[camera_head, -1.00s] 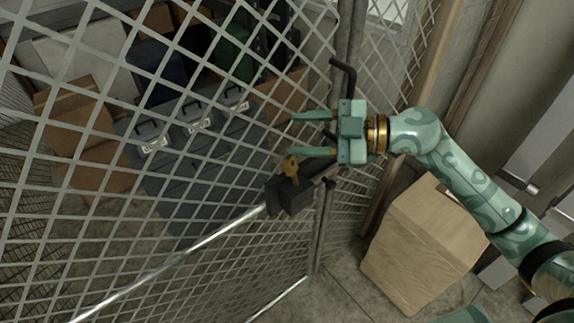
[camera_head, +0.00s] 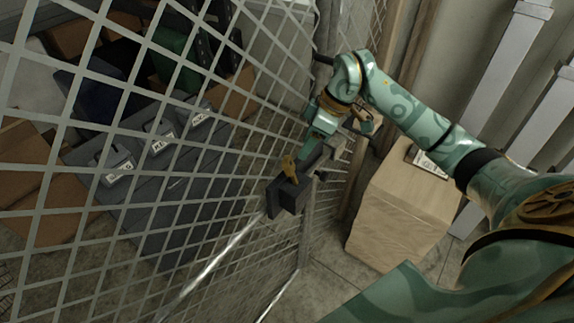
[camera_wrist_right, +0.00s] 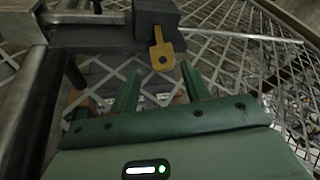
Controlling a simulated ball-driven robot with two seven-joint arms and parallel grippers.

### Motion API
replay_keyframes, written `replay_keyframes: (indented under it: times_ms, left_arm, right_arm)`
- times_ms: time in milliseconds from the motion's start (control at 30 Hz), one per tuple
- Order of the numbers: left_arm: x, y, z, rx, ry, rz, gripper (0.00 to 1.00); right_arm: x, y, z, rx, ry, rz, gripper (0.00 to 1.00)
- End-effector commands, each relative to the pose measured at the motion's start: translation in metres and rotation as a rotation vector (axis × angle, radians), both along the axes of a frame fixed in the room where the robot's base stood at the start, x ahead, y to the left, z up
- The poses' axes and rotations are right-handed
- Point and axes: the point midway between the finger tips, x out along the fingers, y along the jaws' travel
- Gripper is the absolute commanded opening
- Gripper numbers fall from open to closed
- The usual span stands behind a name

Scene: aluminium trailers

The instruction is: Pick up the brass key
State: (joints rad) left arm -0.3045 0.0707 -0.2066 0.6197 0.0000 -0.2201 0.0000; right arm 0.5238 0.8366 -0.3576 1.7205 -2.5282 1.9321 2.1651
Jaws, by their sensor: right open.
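The brass key (camera_head: 289,166) sticks out of a dark lock box (camera_head: 294,196) on the mesh gate. In the right wrist view the key (camera_wrist_right: 163,52) shows its flat bow with a round hole, against the lock box (camera_wrist_right: 155,17). My right gripper (camera_head: 301,154) is just above and beside the key in the head view, pointing down towards it. In the right wrist view the gripper (camera_wrist_right: 160,76) is open, with the key's bow beyond and roughly between its two fingertips. No contact with the key is visible. My left gripper is not in view.
The wire mesh gate (camera_head: 210,145) fills the left, with grey cases (camera_head: 160,160) and cardboard boxes (camera_head: 38,180) behind it. A cardboard box (camera_head: 405,210) stands on the floor right of the gate, below my right arm. A metal bar (camera_head: 215,262) runs along the gate.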

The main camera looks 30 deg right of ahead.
Motion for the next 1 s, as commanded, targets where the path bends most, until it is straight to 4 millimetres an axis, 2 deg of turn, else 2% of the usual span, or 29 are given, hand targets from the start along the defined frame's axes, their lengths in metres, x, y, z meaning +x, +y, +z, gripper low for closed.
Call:
replay_keyframes:
  times_ms: [100, 200, 333, 533, 800, 833, 933, 967, 1000]
  left_arm:
    - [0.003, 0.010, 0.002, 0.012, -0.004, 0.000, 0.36]
    - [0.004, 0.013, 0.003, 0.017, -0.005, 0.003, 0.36]
    - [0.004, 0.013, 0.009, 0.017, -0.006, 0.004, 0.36]
    - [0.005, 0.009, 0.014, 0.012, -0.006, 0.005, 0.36]
    - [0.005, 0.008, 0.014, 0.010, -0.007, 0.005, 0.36]
    - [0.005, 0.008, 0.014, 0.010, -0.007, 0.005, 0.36]
    - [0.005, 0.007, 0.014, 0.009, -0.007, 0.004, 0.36]
    - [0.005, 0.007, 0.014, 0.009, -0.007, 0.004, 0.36]
    - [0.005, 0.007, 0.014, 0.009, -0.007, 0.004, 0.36]
  right_arm:
    - [0.003, 0.007, -0.015, 0.002, 0.001, 0.001, 0.47]
    - [0.004, 0.009, -0.022, 0.001, 0.000, 0.001, 0.47]
    - [0.008, 0.019, -0.033, 0.003, 0.001, 0.002, 0.47]
    - [0.015, 0.032, -0.060, 0.002, 0.001, 0.001, 0.47]
    - [0.016, 0.034, -0.067, 0.000, -0.002, 0.001, 0.47]
    - [0.016, 0.034, -0.067, 0.000, -0.002, 0.001, 0.45]
    - [0.016, 0.034, -0.067, 0.000, -0.002, 0.001, 0.17]
    - [0.016, 0.034, -0.067, 0.000, -0.002, 0.001, 0.12]
    - [0.016, 0.034, -0.066, 0.000, -0.002, 0.001, 0.12]
